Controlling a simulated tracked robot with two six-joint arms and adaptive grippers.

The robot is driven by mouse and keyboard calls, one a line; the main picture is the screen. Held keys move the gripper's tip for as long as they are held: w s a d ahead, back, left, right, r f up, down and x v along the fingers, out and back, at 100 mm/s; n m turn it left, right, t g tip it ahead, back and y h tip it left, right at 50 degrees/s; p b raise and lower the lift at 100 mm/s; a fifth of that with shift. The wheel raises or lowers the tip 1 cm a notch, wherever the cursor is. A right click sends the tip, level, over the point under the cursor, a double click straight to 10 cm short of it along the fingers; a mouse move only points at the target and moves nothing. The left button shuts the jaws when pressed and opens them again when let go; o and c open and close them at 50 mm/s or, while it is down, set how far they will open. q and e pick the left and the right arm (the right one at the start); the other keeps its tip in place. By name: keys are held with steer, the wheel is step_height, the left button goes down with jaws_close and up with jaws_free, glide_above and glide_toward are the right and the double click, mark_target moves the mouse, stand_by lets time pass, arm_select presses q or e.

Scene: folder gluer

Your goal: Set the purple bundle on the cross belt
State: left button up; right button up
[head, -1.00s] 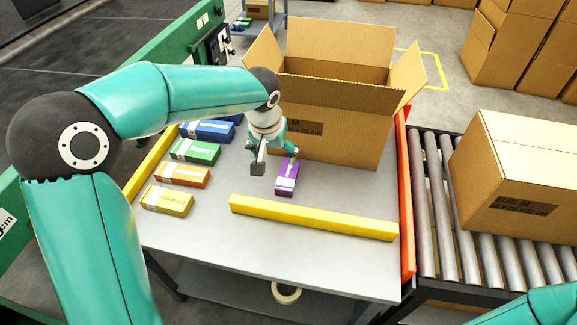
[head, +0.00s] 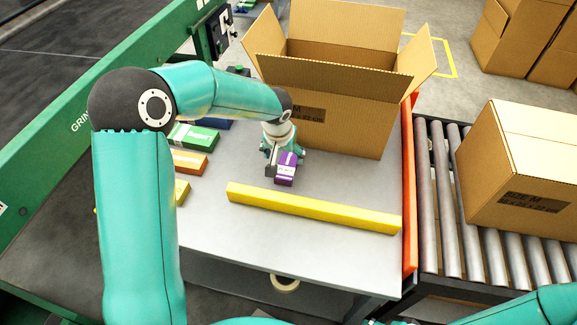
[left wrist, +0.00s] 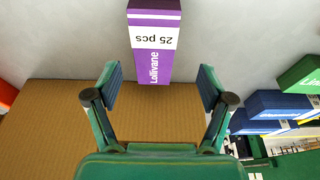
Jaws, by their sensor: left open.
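The purple bundle (head: 287,171) lies on the grey table in front of the large open carton. In the left wrist view the purple bundle (left wrist: 153,40) has a white "25 pcs" band. My left gripper (head: 281,158) is open at the bundle and partly covers it. In the left wrist view the left gripper's fingers (left wrist: 160,84) are apart, to either side of the line of the bundle's near end, with nothing clamped. A dark belt surface (head: 75,55) runs behind a green rail at left; I cannot tell whether it is the cross belt. My right gripper is out of view.
A yellow bar (head: 312,208) lies across the table in front of the bundle. The open carton (head: 340,125) stands behind it. Green (head: 194,137) and orange (head: 189,161) bundles lie left, partly behind my arm. A roller conveyor (head: 440,200) with a closed carton (head: 525,165) is at right.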

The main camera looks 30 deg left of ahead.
mark_target(288, 163)
arm_select(q)
steer(key=shift+d+x, duration=0.2)
steer(key=shift+x, duration=1.1)
steer(key=shift+d+x, duration=0.2)
steer(key=shift+x, duration=1.1)
steer(key=shift+w, duration=0.1)
steer(key=c, duration=1.2)
steer(key=shift+c, duration=0.4)
steer(key=shift+r, duration=0.15)
